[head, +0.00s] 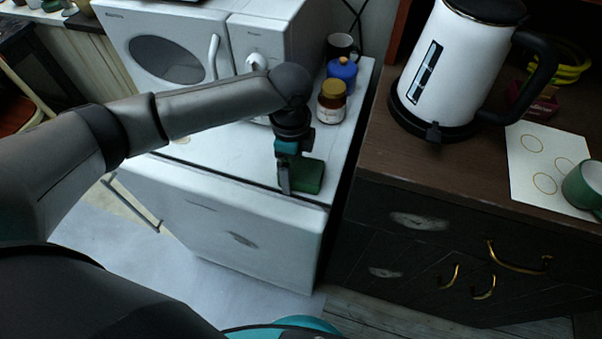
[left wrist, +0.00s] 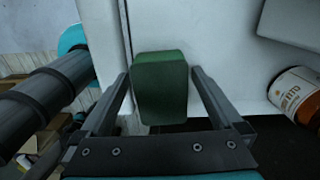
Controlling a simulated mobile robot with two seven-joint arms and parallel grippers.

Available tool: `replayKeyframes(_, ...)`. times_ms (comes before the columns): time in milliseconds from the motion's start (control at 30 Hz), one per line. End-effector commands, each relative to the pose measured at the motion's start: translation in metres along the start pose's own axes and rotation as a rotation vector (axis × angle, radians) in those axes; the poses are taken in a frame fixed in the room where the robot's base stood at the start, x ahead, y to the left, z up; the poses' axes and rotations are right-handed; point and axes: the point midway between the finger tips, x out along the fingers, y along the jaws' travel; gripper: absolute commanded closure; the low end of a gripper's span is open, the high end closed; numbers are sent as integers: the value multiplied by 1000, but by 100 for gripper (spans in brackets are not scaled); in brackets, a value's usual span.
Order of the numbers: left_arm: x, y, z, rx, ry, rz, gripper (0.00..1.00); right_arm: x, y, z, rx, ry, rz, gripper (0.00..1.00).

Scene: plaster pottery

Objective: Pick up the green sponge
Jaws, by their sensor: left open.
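The green sponge (head: 308,176) lies on the white top of the appliance, close to its front right edge. My left gripper (head: 284,178) reaches down over it from above and partly covers it in the head view. In the left wrist view the sponge (left wrist: 160,85) sits between the two open fingers of my left gripper (left wrist: 160,78). A narrow gap shows along its right side; the left finger is very close to it, and I cannot tell whether they touch. My right gripper is not in view.
An amber jar (head: 332,101), a blue container (head: 342,72) and a dark mug (head: 342,46) stand behind the sponge. A white microwave (head: 172,50) is at the back left. A white kettle (head: 452,70) stands on the brown cabinet to the right. The white top left of the sponge is clear.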

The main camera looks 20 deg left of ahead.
Motion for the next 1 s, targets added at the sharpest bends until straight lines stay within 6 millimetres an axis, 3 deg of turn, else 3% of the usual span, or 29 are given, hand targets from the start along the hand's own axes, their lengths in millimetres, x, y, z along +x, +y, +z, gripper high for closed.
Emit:
replayKeyframes(233, 0, 0, 0, 0, 0, 0, 2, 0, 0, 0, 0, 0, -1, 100)
replayKeyframes(867, 0, 0, 0, 0, 0, -1, 73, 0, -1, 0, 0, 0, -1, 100)
replayKeyframes(1000, 0, 0, 0, 0, 0, -1, 75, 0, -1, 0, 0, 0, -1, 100)
